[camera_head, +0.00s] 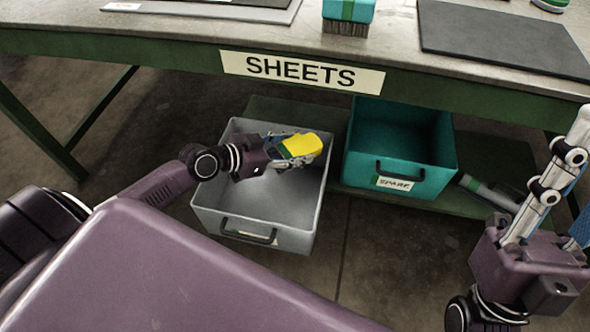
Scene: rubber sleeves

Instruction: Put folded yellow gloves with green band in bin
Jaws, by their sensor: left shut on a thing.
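The folded yellow gloves with a green band (305,144) are held in my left gripper (293,150), which is shut on them. The green band shows at their left side, partly hidden by the fingers. The gripper and gloves are over the open top of a light grey bin (213,193), nearer its back right part. How high above its floor they are, I cannot tell. My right gripper (572,165) is at the right edge, partly cut off, and its opening is unclear.
A teal bin (400,165) labelled SPARE stands right of the grey bin on a low green shelf (440,199). A workbench (190,30) with a SHEETS label (302,72) is behind and above. On it are a teal brush (348,14) and a dark mat (505,38).

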